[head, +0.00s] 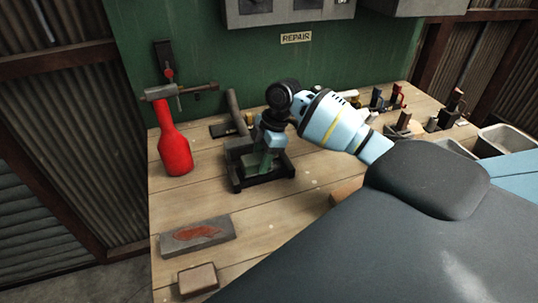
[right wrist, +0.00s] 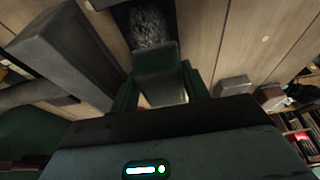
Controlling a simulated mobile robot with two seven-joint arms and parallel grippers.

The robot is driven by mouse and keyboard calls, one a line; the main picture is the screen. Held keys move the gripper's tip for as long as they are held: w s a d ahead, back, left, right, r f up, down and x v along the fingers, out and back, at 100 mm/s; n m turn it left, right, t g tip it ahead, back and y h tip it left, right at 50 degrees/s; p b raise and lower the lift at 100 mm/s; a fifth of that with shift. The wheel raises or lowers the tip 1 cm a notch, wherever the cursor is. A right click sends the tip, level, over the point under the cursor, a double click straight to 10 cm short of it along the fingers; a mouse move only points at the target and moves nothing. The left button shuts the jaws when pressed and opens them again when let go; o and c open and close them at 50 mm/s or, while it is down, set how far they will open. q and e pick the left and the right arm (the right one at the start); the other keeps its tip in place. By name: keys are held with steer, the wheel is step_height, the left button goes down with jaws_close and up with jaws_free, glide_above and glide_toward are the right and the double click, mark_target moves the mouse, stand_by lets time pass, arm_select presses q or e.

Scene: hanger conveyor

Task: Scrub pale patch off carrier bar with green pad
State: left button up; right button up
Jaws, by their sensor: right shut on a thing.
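My right gripper (head: 268,152) reaches down over a dark fixture (head: 262,182) on the bench in the head view. In the right wrist view it is shut on a dull green block (right wrist: 158,62), which looks like the green pad. A dark bar (right wrist: 121,17) lies just beyond the pad and carries a pale, fuzzy grey patch (right wrist: 150,28). The pad overlaps the near end of the patch in this view; I cannot tell whether they touch. In the head view the gripper and fixture hide the patch. My left gripper is not in view.
A red bottle-shaped thing (head: 174,150) stands at the bench's left. A grey slab with a reddish patch (head: 197,235) and a small brown block (head: 197,279) lie at the front left. Tools (head: 385,98) and metal trays (head: 503,138) stand at the right. Bare planks (head: 205,200) show between.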

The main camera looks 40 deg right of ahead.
mark_target(273, 166)
steer(key=shift+w+a, duration=0.1)
steer(key=shift+a, duration=0.15)
steer(key=shift+f, duration=0.15)
steer(key=shift+d, duration=0.15)
steer(key=shift+s+d+f, duration=0.1)
steer(key=shift+s+d, duration=0.25)
steer(key=shift+d, duration=0.5)
steer(key=shift+s+d+f, duration=0.1)
steer(key=shift+s+d, duration=0.2)
steer(key=shift+d, duration=0.55)
